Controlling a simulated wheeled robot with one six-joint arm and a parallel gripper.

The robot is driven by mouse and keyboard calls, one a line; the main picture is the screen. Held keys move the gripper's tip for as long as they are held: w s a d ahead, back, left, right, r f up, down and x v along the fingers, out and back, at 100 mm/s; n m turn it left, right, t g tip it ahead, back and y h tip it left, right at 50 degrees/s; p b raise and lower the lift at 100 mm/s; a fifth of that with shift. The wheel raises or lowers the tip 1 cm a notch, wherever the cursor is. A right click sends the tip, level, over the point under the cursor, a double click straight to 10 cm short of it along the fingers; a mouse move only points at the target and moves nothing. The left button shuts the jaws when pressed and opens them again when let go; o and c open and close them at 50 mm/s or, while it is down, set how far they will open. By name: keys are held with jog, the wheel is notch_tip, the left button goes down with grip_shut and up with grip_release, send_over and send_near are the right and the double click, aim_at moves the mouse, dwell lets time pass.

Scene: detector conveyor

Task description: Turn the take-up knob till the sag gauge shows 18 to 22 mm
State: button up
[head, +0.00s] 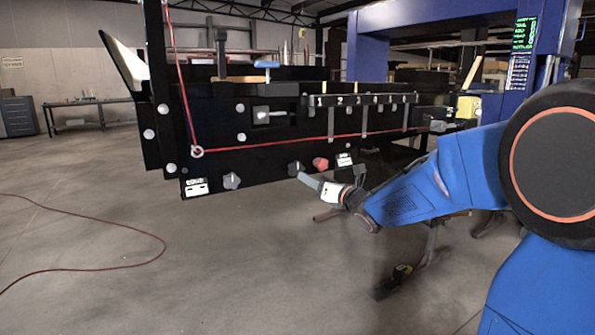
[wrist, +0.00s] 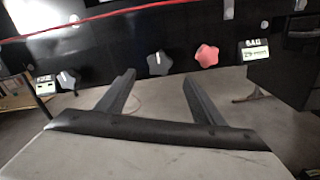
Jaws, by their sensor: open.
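A row of star-shaped knobs sits on the lower black side panel of the conveyor. A dark grey knob (head: 295,168) and a red knob (head: 320,163) are side by side, with another grey knob (head: 231,181) further left. No readable label marks one as the take-up knob. The sag gauge (head: 345,159) is right of the red knob; its word shows in the wrist view (wrist: 254,48), but its reading is too small. My gripper (wrist: 159,76) is open and empty, its fingers pointing toward the middle grey knob (wrist: 160,63), apparently short of it.
A second small display (head: 196,187) sits at the panel's lower left corner. A red cord (head: 300,141) runs along the panel above the knobs from a ring. A red cable (head: 130,231) lies on the floor at left. Floor before the panel is otherwise mostly clear.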

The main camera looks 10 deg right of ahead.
aim_at(298, 170)
jog(key=x, duration=1.2)
jog(key=shift+w, duration=0.1)
jog(key=shift+c, duration=0.6)
jog(key=c, duration=0.9)
